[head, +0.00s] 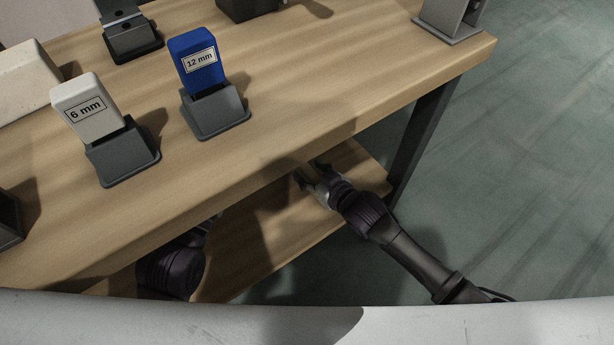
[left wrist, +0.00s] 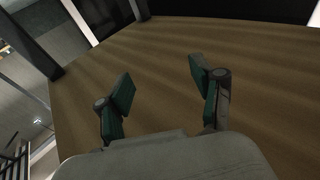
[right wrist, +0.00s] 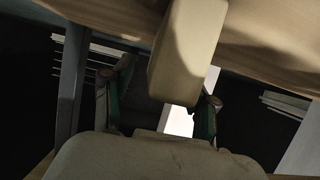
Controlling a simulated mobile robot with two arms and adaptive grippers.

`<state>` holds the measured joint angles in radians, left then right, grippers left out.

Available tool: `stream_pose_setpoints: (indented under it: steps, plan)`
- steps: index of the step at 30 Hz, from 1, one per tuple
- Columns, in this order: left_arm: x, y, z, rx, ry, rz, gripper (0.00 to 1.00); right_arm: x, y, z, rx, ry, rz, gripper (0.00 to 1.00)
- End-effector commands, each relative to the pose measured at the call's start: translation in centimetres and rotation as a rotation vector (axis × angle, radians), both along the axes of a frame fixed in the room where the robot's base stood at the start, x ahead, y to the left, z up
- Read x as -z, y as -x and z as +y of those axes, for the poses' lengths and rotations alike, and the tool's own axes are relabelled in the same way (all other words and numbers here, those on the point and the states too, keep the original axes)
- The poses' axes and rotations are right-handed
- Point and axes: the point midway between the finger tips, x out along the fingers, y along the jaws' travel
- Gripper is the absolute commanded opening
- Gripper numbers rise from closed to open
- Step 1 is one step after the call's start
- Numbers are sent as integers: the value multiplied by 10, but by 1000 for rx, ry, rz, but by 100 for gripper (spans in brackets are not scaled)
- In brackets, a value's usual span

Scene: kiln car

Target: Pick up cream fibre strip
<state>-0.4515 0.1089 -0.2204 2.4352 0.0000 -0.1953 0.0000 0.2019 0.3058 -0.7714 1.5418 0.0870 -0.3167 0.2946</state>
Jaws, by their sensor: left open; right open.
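A cream bar, which looks like the cream fibre strip (right wrist: 190,45), shows in the right wrist view. It reaches down from the wooden board, and its near end lies between the fingers of my right gripper (right wrist: 168,88). The gripper is open; I cannot tell whether a finger touches the bar. In the head view my right gripper (head: 313,174) is below the tabletop's front edge, over the lower shelf, and the bar is not visible there. My left gripper (left wrist: 162,76) is open and empty over a bare wooden surface. In the head view its fingers are hidden by the tabletop.
On the tabletop (head: 300,110) stand a white 6 mm block (head: 85,105) and a blue 12 mm block (head: 197,62) in dark holders. A cream slab (head: 25,80) lies at the left. The lower shelf (head: 270,250) looks bare where visible. A dark table leg (head: 420,130) stands right of my right gripper.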

Motion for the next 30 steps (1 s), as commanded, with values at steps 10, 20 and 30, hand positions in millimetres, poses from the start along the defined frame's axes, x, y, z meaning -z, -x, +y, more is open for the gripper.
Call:
stream_pose_setpoints:
  steps: [10,20,30]
  plan:
    - [-29,8,-2,11,48,-175,67,6,-12,9,-1,0,0,58]
    - [-29,8,-2,10,47,-172,67,6,-11,9,-1,-1,1,30]
    - [-29,8,-3,10,47,-171,67,6,-11,9,-1,-1,-1,0]
